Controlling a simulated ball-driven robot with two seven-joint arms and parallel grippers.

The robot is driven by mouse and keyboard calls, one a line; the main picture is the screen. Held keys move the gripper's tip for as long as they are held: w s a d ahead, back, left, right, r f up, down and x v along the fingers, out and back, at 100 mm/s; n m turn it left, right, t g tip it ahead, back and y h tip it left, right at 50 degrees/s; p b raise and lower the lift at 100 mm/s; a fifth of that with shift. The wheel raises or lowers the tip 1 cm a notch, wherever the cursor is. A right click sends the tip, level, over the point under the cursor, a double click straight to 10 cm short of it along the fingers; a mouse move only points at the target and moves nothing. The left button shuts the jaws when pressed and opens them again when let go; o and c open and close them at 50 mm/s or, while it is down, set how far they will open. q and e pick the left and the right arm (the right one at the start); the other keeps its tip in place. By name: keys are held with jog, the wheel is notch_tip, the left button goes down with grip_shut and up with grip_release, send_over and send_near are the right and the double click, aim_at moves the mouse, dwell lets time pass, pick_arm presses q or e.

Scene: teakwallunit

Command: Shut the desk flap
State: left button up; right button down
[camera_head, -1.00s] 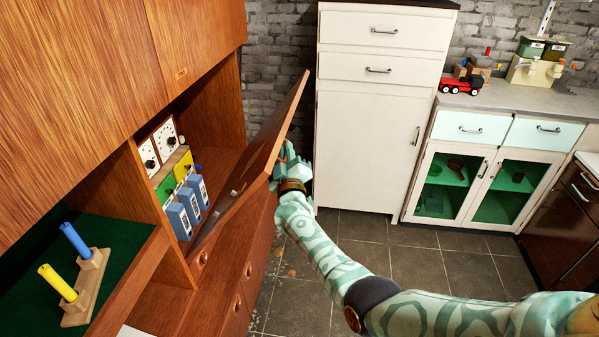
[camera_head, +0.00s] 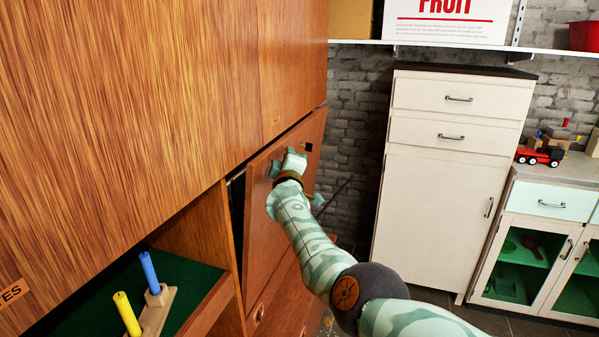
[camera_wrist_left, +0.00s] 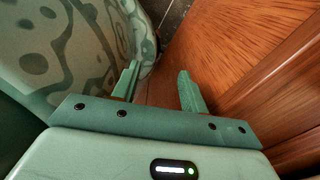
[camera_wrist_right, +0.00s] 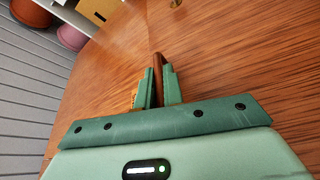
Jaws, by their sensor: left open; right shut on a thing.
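The desk flap (camera_head: 263,222) is a teak panel on the wall unit, tilted up steeply and almost upright. A dark gap (camera_head: 237,208) shows along its left side. My right gripper (camera_head: 291,163) is at the flap's outer face, near its upper part. In the right wrist view my right gripper (camera_wrist_right: 158,82) is shut on a thin brown wooden part (camera_wrist_right: 158,61) that appears to belong to the flap. My left gripper (camera_wrist_left: 156,88) is open and empty beside wooden panels; the head view does not show it. The desk inside is hidden behind the flap.
Upper teak doors (camera_head: 130,90) stand close above and left of the flap. A green-lined shelf (camera_head: 195,275) holds a wooden peg block (camera_head: 155,312) with blue and yellow rods. A white cabinet (camera_head: 440,190) stands to the right, with floor between.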

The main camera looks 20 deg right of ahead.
jog(key=shift+w+a+b, duration=0.25)
jog(key=shift+a+b, duration=0.05)
jog(key=shift+a, duration=0.15)
jog(key=c, duration=1.5)
grip_release()
